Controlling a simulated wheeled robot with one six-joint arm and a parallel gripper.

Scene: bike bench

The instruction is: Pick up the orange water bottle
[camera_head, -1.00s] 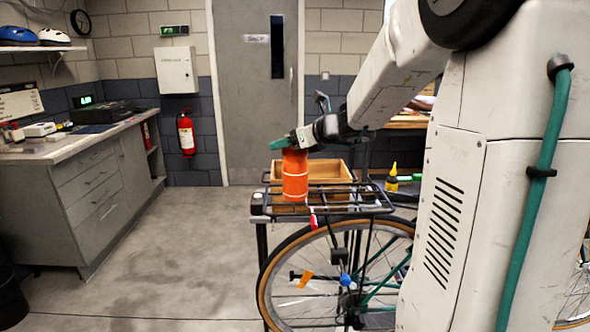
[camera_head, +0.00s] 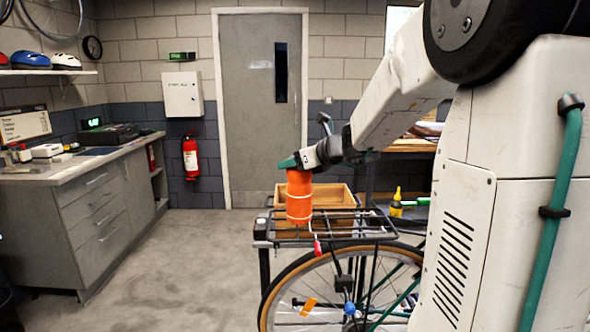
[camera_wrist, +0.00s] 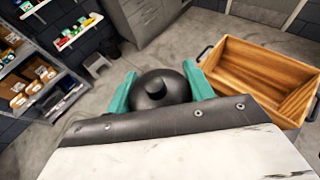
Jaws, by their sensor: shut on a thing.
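The orange water bottle (camera_head: 299,196) is upright in the head view, over the black rack of the bike and in front of the wooden crate. My gripper (camera_head: 290,163) is shut on its top end. In the wrist view, the bottle's black cap (camera_wrist: 160,90) sits between the two green fingers of my gripper (camera_wrist: 160,92); its orange body is hidden there. Floor shows around the cap in that view. The head view does not clearly show whether the bottle's base touches the rack.
The empty wooden crate (camera_head: 342,196) is just behind the bottle and shows at right in the wrist view (camera_wrist: 225,76). The rack (camera_head: 335,233) lies over the bike wheel (camera_head: 283,272). A yellow bottle (camera_head: 396,208) stands to the right. Open floor (camera_head: 175,270) is on the left.

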